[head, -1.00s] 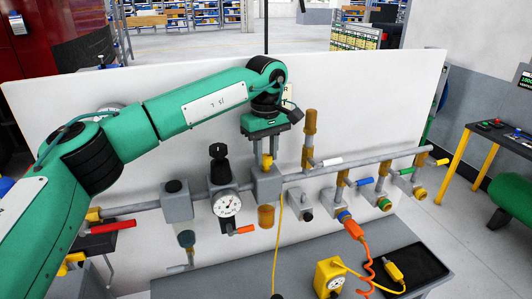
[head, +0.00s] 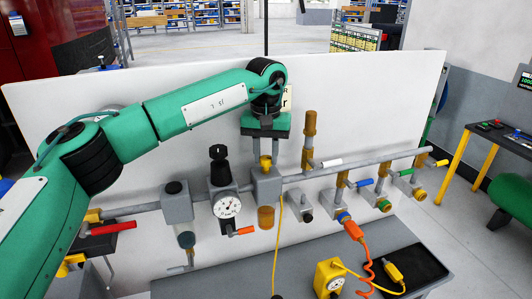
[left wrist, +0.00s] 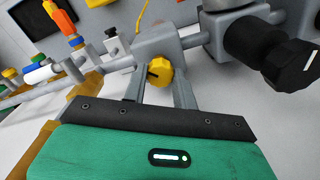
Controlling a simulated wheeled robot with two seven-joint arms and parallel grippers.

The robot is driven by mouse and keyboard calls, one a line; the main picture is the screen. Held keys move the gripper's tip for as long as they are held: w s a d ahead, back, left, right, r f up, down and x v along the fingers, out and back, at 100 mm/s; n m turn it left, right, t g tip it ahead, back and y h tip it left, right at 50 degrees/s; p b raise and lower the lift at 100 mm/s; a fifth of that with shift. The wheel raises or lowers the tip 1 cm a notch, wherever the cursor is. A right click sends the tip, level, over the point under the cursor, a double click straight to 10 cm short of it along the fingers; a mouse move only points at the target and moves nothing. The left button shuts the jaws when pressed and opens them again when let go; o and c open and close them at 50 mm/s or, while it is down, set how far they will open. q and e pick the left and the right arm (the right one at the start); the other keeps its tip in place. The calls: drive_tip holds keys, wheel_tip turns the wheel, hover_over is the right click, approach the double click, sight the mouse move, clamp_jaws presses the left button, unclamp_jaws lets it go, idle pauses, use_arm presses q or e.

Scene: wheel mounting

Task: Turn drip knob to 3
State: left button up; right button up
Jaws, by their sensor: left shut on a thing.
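The drip knob (head: 265,162) is a small yellow knob on top of a grey block (head: 267,184) on the pipe, with an amber bowl (head: 266,217) below it. My left gripper (head: 265,153) comes from above with its fingers pointing down, shut on the knob. In the left wrist view the yellow knob (left wrist: 160,72) sits between the two grey fingers (left wrist: 158,80), and a dark pointer mark shows on its face. No numbers around the knob can be read. My right gripper is not in view.
A black regulator knob (head: 218,153) with a round gauge (head: 227,206) stands to the left. A brown-topped upright part (head: 309,128) rises close on the right. Several coloured valve handles follow rightward. A yellow cable (head: 280,225) hangs below the block. A white panel (head: 350,100) stands behind.

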sight(266, 158)
use_arm(q)
drive_tip(key=shift+r, duration=0.1)
idle(0.4)
drive_tip(key=o, duration=1)
drive_tip(key=shift+r, duration=0.25)
wheel_tip(266, 158, up, 13)
drive_tip(key=b, duration=0.2)
drive_tip(key=shift+r+b, duration=0.1)
drive_tip(key=shift+b, duration=0.2)
